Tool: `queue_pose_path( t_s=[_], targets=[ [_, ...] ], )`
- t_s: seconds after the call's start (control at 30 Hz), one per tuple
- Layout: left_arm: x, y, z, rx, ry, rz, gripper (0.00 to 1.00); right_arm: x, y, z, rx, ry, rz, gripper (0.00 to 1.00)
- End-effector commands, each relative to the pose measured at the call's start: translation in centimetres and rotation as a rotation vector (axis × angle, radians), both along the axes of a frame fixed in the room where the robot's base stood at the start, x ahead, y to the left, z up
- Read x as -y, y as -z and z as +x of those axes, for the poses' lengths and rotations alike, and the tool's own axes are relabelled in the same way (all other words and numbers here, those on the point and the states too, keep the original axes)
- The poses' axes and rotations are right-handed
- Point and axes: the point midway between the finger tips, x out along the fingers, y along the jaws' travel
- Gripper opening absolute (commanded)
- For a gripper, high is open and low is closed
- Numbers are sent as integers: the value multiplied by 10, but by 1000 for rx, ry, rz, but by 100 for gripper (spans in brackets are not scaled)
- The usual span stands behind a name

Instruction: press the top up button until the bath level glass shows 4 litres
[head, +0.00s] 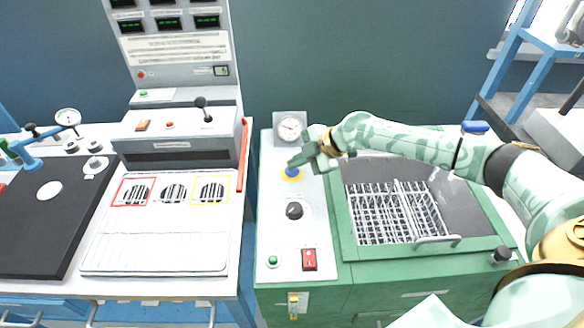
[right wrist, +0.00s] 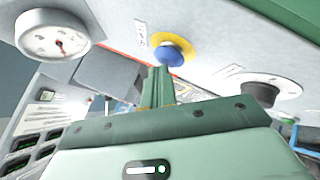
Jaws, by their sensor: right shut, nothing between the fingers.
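A blue button (head: 291,171) on a yellow collar sits on the light panel of the green bath unit. It also shows in the right wrist view (right wrist: 172,53), beside a small label I cannot read. My right gripper (head: 298,161) is shut and empty, with its fingertips close to the button. In the right wrist view its closed fingers (right wrist: 160,75) end just beside the button; I cannot tell whether they touch it. A small upright yellow-framed fitting (head: 293,304) on the unit's front may be the level glass; its reading is too small to tell. My left gripper is out of view.
A round dial gauge (head: 290,127) stands behind the button. A black knob (head: 294,211), a green button (head: 273,260) and a red switch (head: 309,259) lie nearer the front. A wire basket (head: 395,212) sits in the bath, right of the panel, below my right arm.

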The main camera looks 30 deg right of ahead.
Motion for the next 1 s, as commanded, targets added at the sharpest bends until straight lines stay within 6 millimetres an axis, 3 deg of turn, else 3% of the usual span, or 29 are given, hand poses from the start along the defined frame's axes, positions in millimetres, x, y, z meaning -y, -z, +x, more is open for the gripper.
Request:
queue_pose_path(
  t_s=[0.47, 0.83, 1.0],
  targets=[
    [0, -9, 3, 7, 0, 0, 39, 0, -16, 0, -1, -1, 0, 0],
    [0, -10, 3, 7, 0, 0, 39, 0, -17, 0, -1, -1, 0, 0],
    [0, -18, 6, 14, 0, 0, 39, 0, -31, 0, 1, 0, 0, 0]
  ],
)
